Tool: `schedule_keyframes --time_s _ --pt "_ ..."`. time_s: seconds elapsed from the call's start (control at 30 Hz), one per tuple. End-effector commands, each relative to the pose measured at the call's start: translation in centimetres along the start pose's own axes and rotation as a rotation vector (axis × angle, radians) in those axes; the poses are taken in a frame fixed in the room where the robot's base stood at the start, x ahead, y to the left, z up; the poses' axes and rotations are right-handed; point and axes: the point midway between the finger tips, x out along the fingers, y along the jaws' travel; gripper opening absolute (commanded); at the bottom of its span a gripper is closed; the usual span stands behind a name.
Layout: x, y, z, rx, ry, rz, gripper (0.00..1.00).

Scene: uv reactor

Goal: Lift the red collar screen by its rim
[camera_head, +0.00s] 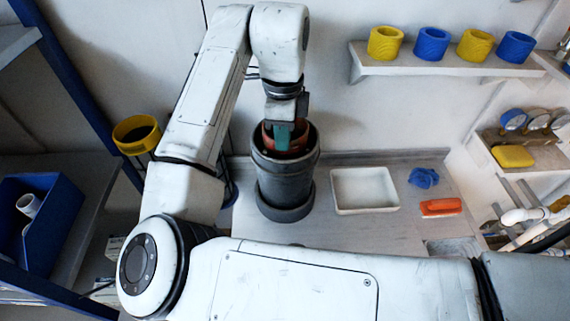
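The red collar screen (298,143) shows as a reddish-brown ring inside the mouth of a dark grey cylindrical reactor (285,185) on the bench. My gripper (284,130) points down from above at the reactor's mouth, over the screen. A teal piece (282,139) shows at the fingertips, in front of the screen. The fingers overlap the screen's rim in this view. I cannot tell whether they touch it or how far they are closed. The lower part of the screen is hidden inside the reactor.
A white tray (337,207), a blue crumpled cloth (424,178) and an orange-red item (441,207) lie right of the reactor. Blue and yellow rings stand on a wall shelf (440,69). A yellow-rimmed bin (122,146) stands left. A blue crate (62,235) is at far left.

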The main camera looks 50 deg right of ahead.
Motion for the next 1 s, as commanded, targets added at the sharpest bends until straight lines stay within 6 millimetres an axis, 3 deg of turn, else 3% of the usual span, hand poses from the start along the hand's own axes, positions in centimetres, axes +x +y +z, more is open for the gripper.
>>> schedule_keyframes --time_s 0.37,0.6,0.8,1.0 --pt "4.5 -0.2 0.1 0.0 0.001 0.001 0.16" --pt "4.7 -0.3 0.2 0.0 0.0 0.0 0.16" --pt "4.7 -0.3 0.2 0.0 0.0 0.0 0.0" --pt "4.6 -0.3 0.2 0.0 0.0 0.0 0.0"
